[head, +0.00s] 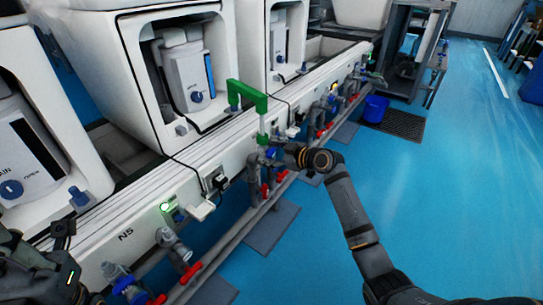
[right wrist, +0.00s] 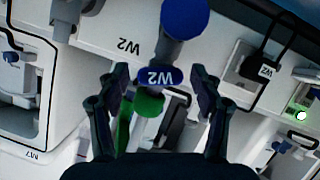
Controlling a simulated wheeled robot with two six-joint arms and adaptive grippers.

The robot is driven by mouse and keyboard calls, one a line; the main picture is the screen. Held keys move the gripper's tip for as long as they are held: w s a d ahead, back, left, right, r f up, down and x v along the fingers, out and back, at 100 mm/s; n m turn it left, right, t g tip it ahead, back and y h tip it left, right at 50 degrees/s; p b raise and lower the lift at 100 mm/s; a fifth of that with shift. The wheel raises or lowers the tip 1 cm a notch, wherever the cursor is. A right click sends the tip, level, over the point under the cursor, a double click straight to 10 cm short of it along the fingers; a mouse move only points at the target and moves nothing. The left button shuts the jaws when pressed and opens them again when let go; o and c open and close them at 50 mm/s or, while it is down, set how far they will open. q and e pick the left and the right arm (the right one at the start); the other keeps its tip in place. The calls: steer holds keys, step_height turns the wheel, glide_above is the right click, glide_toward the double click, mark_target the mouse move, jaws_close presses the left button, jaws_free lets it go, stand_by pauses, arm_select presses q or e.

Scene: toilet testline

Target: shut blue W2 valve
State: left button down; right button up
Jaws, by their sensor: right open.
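In the right wrist view, which shows the scene upside down, a blue oval tag marked W2 (right wrist: 160,76) shows between the spread fingers of my right gripper (right wrist: 161,78). A round blue knob (right wrist: 184,18) on a grey fitting is just beyond the tag, near the top edge. I cannot tell whether the fingers touch the valve. In the head view my right gripper (head: 279,147) is at the pipe fittings below the green pipe (head: 250,96), and hides much of the valve there. My left arm shows at the lower left; its finger opening is unclear.
A white rail (head: 215,150) runs beside the toilets, with grey pipes and red-handled valves (head: 190,272) along it. A blue bucket (head: 376,108) stands on the floor farther back. The blue floor (head: 450,170) to the right is clear.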

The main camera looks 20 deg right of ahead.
steer(key=c, duration=1.2)
steer(key=shift+o, duration=0.2)
steer(key=shift+w+r+p, duration=0.1)
steer(key=shift+p, duration=0.2)
steer(key=shift+r+m+g+y+p, duration=0.2)
steer(key=shift+m+g+y+p, duration=0.25)
steer(key=shift+m+p, duration=0.6)
steer(key=shift+d+f+m+g+y, duration=0.1)
steer(key=shift+f+m+g+y, duration=0.1)
steer(key=shift+m+g+y, duration=0.05)
steer(key=shift+f, duration=0.1)
steer(key=o, duration=1.2)
steer(key=shift+c, duration=0.2)
